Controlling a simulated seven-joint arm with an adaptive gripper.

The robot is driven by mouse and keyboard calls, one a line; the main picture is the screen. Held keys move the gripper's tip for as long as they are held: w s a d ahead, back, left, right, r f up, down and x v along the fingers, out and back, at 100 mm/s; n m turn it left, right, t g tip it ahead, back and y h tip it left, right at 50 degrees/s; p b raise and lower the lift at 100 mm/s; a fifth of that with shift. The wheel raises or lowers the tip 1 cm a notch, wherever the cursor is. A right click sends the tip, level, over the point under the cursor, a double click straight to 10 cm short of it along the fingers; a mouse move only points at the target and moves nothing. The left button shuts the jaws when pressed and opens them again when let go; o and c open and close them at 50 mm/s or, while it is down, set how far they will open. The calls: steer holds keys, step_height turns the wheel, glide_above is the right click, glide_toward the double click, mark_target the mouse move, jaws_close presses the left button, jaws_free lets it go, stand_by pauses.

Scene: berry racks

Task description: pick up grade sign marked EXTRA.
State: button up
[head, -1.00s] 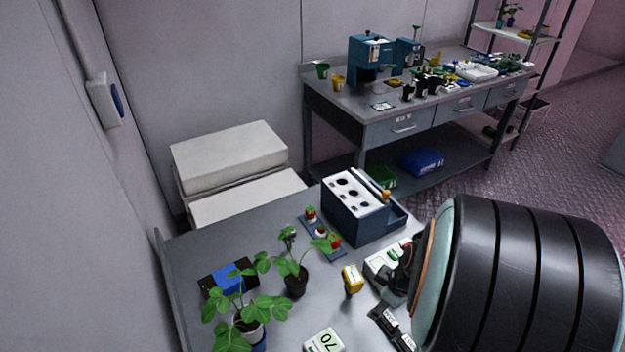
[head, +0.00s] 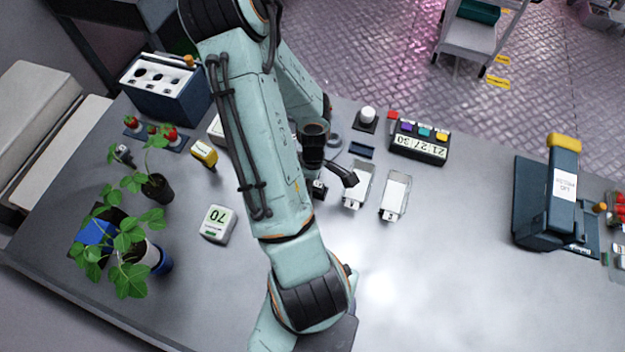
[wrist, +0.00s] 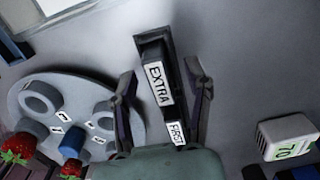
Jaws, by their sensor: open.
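The grade sign marked EXTRA (wrist: 159,83) is a black block with a white label, seen in the wrist view between the fingers of my gripper (wrist: 163,88). The fingers are open, one on each side of it, with a gap visible on both sides. A second sign marked FIRST (wrist: 176,133) stands just below it in that view, partly covered by my gripper's body. In the head view my arm covers most of this spot, and the sign's lettering cannot be read there.
The white "70" device (head: 217,223) sits left of my arm. Potted plants (head: 157,187) stand farther left. The table's right middle is clear.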

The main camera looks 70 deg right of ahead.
jaws_close()
steer(key=shift+r, duration=0.1)
